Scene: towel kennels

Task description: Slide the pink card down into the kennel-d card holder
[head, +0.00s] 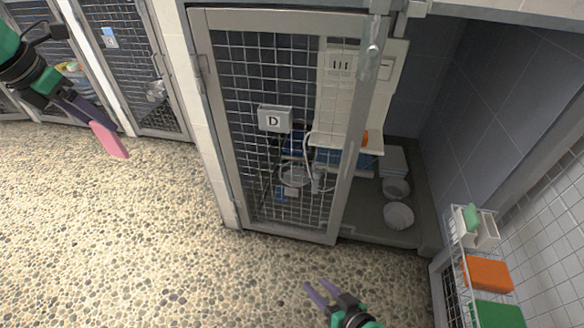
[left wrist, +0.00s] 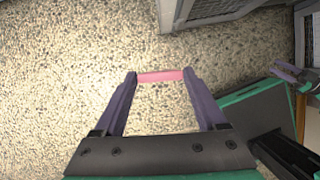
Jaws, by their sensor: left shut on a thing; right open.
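The pink card (head: 109,140) is in my left gripper (head: 92,121) at the upper left of the head view, over the pebbled floor. In the left wrist view the pink card (left wrist: 161,76) spans between the two fingertips of my left gripper (left wrist: 160,78). The kennel-d card holder (head: 274,118) is a grey box marked "D" on the mesh door (head: 282,55). The left gripper is well to the left of it and apart from it. My right gripper (head: 322,292) is open and empty, low over the floor below the door.
The kennel door stands ajar, with bowls (head: 398,214) and a shelf (head: 350,143) behind it. A wire rack (head: 462,262) with orange and green towels stands at the lower right. Another kennel door (head: 130,60) is at the left. The floor in front is clear.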

